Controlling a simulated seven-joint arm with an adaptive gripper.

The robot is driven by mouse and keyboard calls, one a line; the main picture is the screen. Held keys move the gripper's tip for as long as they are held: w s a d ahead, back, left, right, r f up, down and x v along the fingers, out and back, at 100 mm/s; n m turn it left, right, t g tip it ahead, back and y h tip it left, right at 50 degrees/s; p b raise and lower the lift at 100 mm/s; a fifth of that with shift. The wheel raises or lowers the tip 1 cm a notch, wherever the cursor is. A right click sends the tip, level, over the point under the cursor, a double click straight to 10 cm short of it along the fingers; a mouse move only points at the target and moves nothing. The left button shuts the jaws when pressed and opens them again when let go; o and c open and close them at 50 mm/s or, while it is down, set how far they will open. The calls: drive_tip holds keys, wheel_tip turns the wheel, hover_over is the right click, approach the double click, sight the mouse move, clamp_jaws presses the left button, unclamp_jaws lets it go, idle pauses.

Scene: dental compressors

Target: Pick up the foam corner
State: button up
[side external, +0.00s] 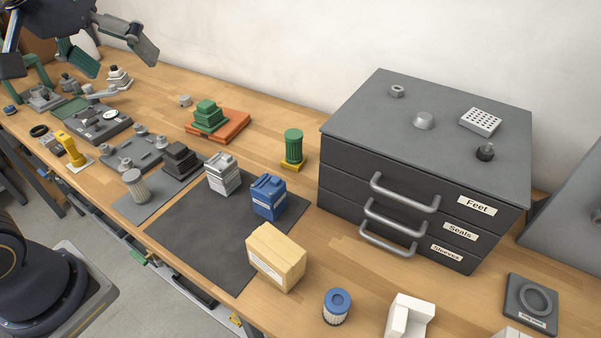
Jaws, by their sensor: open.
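The foam corner (408,317) is a white block with a notched, corner-like shape. It sits on the wooden table at the bottom of the side external view, right of a blue-topped cylinder, and its lower part is cut off by the frame edge. My gripper (115,57) is at the top left, above the far left part of the table. Its fingers are spread apart and nothing shows between them. It is far from the foam corner.
A blue-topped filter (337,306) and a tan box (276,257) stand left of the foam corner. A dark drawer cabinet (345,160) with protruding handles rises behind. A round-ringed grey plate (531,303) lies to the right. Several parts crowd the table's left half.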

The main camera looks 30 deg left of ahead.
drive_tip(key=w+d+r+n+g, duration=0.1)
drive_tip(key=w+d+r, duration=0.3)
drive_tip(key=w+d, duration=0.7)
drive_tip(key=w+d+f+g+h, duration=0.1)
drive_tip(key=w+d+f, duration=0.15)
drive_tip(key=d, duration=0.65)
drive_tip(key=w+d+f+g, duration=0.1)
drive_tip(key=d+f, duration=0.2)
drive_tip(key=d, duration=0.7)
drive_tip(key=m+g, duration=0.3)
drive_tip(key=m, duration=0.1)
hover_over(406, 335)
wheel_tip(406, 335, down, 19)
drive_tip(key=shift+y, duration=0.3)
drive_tip(key=f, duration=1)
drive_tip(key=shift+s+d, duration=0.15)
drive_tip(key=shift+d, duration=0.1)
drive_tip(key=f, duration=0.6)
drive_tip(key=shift+a+f, duration=0.25)
drive_tip(key=shift+c, duration=0.2)
